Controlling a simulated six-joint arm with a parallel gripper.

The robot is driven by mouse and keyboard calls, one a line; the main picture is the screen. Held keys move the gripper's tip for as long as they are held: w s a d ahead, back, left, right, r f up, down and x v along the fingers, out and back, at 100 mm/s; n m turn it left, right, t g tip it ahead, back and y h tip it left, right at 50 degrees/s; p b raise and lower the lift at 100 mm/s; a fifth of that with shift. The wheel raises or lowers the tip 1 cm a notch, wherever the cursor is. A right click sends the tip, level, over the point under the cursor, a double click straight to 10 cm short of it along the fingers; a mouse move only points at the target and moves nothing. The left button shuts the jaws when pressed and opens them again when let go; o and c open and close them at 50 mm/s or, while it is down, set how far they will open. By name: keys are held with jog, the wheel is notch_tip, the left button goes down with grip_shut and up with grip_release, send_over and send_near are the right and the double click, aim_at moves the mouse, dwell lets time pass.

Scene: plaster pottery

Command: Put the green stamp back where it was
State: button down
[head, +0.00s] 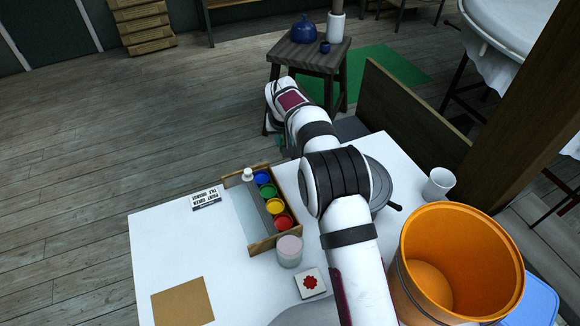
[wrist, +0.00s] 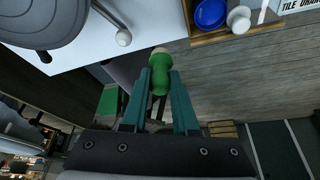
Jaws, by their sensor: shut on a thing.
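My gripper (wrist: 160,78) is shut on the green stamp (wrist: 160,62), which has a pale end and sits between the teal fingers in the wrist view. The stamp is in the air past the edge of the white table, above the floor. In the head view my arm hides most of the gripper, and the stamp cannot be made out clearly. The wooden paint box (head: 262,246) stands on the table, with blue, green, yellow and red pots in a row. A white-topped stamp (head: 248,174) stands at the box's far end; it also shows in the wrist view (wrist: 238,20).
A lettered card (head: 206,199) lies left of the box. A pinkish jar (head: 290,251) and a white tile (head: 311,284) with a red mark are near its front. A brown square (head: 183,301) lies front left. A white cup (head: 439,184) and orange bucket (head: 460,250) stand right.

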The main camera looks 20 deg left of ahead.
jog(key=f, duration=1)
jog(key=shift+w+a, duration=0.1)
jog(key=shift+w, duration=0.25)
jog(key=shift+f, duration=0.15)
jog(key=c, duration=0.7)
grip_release()
